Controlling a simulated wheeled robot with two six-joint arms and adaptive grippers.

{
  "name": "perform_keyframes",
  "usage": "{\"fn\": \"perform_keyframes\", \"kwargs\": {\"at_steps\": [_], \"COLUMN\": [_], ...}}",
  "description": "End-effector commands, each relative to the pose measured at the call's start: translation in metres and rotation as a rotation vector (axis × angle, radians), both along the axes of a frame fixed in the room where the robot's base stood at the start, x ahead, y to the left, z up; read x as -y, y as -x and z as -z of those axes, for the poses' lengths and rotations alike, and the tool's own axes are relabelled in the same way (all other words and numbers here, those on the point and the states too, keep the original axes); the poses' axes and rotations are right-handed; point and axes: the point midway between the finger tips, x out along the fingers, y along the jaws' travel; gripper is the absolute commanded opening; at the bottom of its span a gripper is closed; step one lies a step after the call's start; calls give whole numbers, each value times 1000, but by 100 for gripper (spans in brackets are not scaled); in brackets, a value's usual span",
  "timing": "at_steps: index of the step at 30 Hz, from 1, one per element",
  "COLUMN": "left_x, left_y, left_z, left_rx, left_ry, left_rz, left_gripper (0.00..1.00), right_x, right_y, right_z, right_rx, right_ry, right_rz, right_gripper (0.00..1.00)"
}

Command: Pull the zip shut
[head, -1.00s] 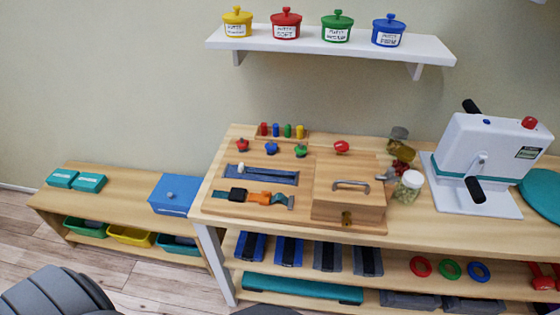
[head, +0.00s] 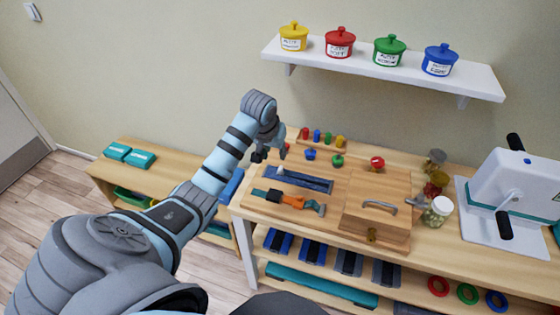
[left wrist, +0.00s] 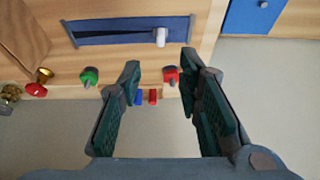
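The zip is a blue fabric strip (head: 303,179) with a white pull (head: 281,170) near its left end, on the wooden board. In the left wrist view the strip (left wrist: 110,28) has a dark wedge-shaped gap along it, and the white pull (left wrist: 161,38) stands at the right end. My left gripper (head: 270,155) is above the board's left back part, close to the pull but apart from it. In the left wrist view the left gripper (left wrist: 160,68) is open and empty, the pull showing beyond its fingertips. My right gripper is not in view.
A buckle strap (head: 285,198) lies in front of the zip. A wooden box with a handle (head: 378,206) stands to the right. Coloured knobs (head: 337,160) and pegs (head: 317,136) are behind. A clear jar (head: 438,211) and a white machine (head: 500,190) stand further right.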

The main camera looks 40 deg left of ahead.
Motion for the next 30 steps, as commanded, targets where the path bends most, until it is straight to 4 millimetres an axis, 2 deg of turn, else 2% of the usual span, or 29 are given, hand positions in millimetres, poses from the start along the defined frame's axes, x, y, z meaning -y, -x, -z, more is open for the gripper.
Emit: {"fn": "perform_keyframes", "kwargs": {"at_steps": [2, 5, 12, 15, 18, 23, 30], "left_x": [-5, -6, -14, -18, -20, -21, -22], "left_y": [-6, -11, -35, -45, -51, -55, -55], "left_z": [-3, 14, 82, 105, 119, 127, 127], "left_rx": [3, 2, 0, 2, 4, 3, 4], "left_ry": [8, 11, 10, 9, 8, 7, 6], "left_rz": [-15, -16, -16, -15, -14, -13, -12], "left_gripper": [32, 32, 32, 32, 32, 32, 30], "right_x": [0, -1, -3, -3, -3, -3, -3], "right_y": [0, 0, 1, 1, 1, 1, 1], "right_z": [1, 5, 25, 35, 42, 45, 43], "right_rx": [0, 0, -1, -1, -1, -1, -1], "right_ry": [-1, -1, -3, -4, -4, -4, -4], "right_rz": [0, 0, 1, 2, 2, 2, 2], "right_gripper": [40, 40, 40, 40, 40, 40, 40]}}
